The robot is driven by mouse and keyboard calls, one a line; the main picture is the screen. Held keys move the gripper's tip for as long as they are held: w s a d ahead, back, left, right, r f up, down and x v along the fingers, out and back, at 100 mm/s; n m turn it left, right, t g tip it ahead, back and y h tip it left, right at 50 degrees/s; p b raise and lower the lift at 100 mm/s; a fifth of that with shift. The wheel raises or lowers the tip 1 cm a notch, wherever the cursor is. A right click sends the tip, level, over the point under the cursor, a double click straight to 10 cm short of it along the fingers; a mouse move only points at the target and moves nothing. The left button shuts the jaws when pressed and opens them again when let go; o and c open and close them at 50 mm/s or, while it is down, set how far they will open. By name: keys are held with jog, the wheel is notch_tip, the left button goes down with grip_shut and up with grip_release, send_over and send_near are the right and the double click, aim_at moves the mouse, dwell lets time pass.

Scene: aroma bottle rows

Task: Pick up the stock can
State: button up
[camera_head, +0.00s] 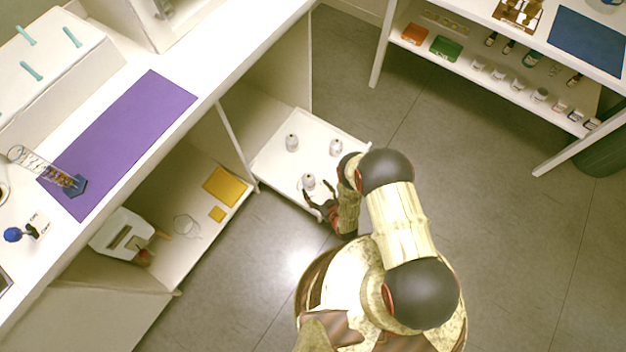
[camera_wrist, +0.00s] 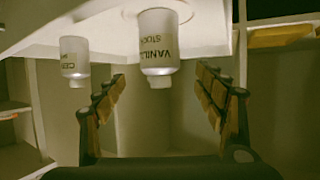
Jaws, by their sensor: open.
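A white can labelled VANILLA STOCK (camera_wrist: 158,42) stands on a white pull-out shelf and appears upside down in the wrist view. It seems to be the nearest of three small white bottles in the head view (camera_head: 308,181). My gripper (camera_wrist: 161,76) is open and empty; its fingers show on either side of the can in the picture, with the can farther off between them. In the head view my gripper (camera_head: 322,200) is at the shelf's front edge, partly hidden by my wrist. A second can, its label only partly readable (camera_wrist: 74,60), stands to the left in the wrist view.
The white pull-out shelf (camera_head: 273,170) juts from the cabinet between side panels. Another bottle (camera_head: 292,143) and a bottle close to my wrist (camera_head: 335,147) stand on it. A lower shelf at left holds a white machine (camera_head: 120,232) and a yellow mat (camera_head: 225,187).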

aim_at(311, 182)
jog(key=shift+b+x, duration=0.5)
jog(key=shift+x, duration=0.55)
jog(key=shift+b+x, duration=1.35)
jog(key=shift+x, duration=1.4)
jog(key=shift+r, duration=0.1)
jog(key=shift+c, duration=1.3)
jog(key=c, duration=1.4)
